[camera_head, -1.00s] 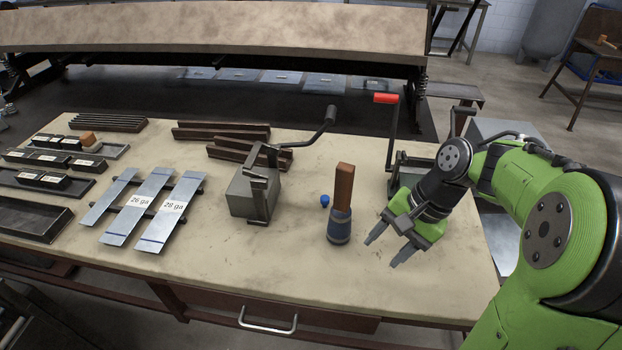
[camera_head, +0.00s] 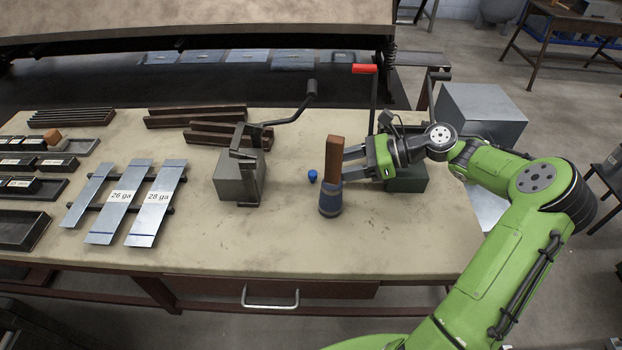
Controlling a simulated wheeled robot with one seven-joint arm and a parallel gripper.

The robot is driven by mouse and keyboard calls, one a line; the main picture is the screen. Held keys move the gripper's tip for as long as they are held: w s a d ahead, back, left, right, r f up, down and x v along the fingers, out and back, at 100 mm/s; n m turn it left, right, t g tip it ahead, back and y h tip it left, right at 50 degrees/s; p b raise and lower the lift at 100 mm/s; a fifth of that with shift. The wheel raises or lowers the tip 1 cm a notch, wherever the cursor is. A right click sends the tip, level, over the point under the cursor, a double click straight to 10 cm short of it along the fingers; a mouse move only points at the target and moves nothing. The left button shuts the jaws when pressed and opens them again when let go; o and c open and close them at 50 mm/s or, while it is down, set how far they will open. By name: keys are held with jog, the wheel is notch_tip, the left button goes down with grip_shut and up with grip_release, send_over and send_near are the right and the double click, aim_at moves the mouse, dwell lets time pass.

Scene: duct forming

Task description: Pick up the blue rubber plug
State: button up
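The small blue rubber plug (camera_head: 312,176) stands on the workbench, left of the mallet and right of the grey block with the crank. My gripper (camera_head: 350,164) is to the right of the plug, pointing left toward it. Its two fingers are spread apart and look empty. The mallet's wooden upright part partly hides the fingertips, and I cannot tell exactly how far they are from the plug. The gripper is apart from the plug.
The mallet (camera_head: 330,200) stands upright between my gripper and the plug in this view. A grey crank tool (camera_head: 238,178) is on the left, and a dark box with a red-handled crank (camera_head: 408,180) is behind my gripper. The bench front (camera_head: 300,245) is clear.

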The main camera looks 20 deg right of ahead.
aim_at(315, 172)
jog(key=b+x, duration=0.1)
jog(key=x, duration=0.7)
jog(key=shift+w+d+f, duration=0.1)
jog(key=shift+w+f, duration=0.05)
jog(key=shift+d, duration=0.1)
jog(key=shift+c, duration=0.6)
grip_shut()
